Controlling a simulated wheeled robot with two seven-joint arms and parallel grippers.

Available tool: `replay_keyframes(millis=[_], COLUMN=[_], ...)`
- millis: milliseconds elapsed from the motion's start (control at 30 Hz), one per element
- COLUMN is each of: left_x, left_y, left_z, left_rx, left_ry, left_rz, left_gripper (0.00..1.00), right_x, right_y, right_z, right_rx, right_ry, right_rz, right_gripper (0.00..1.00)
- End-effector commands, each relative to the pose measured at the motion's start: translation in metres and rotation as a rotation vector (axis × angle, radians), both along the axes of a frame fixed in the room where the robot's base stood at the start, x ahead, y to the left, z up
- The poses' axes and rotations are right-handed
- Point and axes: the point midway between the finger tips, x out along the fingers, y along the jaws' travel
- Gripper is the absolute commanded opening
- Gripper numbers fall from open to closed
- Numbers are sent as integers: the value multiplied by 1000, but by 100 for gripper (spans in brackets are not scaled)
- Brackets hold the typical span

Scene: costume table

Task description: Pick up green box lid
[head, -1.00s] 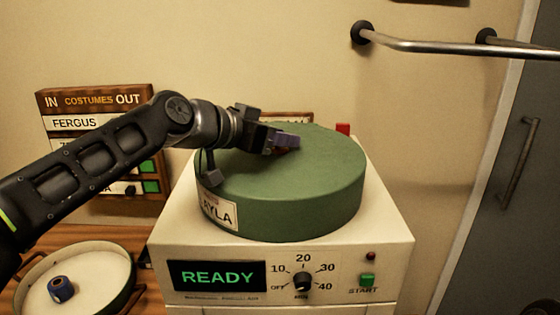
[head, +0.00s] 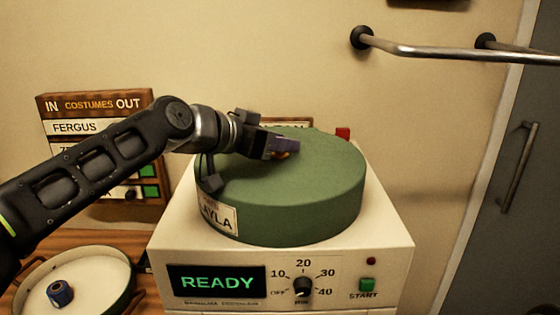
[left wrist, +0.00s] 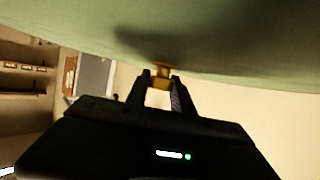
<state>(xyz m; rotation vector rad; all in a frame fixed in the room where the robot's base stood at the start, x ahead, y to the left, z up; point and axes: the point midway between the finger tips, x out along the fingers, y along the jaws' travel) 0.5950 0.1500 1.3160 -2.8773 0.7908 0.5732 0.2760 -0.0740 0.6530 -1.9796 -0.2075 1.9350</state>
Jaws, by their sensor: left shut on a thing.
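The round green box (head: 290,218), with its flat green top (head: 325,165), sits on the cream machine. A white label (head: 217,216) reading "AYLA", partly cut off, is on its front left side. No seam between lid and box is clear. My left gripper (head: 284,150) reaches over the top from the left. In the left wrist view, my left gripper (left wrist: 160,82) is shut on a small brass knob (left wrist: 161,71) at the green surface (left wrist: 220,50). In the head view the fingers mostly hide the knob. My right gripper is not in view.
The cream machine (head: 390,240) has a "READY" display (head: 217,283), a dial (head: 303,288) and a green start button (head: 367,285). A round tray (head: 105,270) with a blue spool (head: 61,292) is at lower left. A costume board (head: 95,105) and metal rail (head: 450,48) are on the wall.

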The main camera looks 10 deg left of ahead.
Motion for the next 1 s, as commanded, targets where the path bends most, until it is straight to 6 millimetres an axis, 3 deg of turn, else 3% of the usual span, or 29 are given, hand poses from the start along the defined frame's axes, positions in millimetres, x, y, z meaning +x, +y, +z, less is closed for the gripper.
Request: replay_keyframes(millis=[333,733,1000], left_x=[1,1,0], left_y=[0,1,0], left_z=[14,87,101], left_rx=[0,1,-1], left_ry=[-3,-3,-1], left_rz=[1,3,0], left_gripper=[0,0,0], right_x=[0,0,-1], right_y=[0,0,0], right_z=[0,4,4], right_rx=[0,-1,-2], right_ry=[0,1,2], right_rz=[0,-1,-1], right_gripper=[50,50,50])
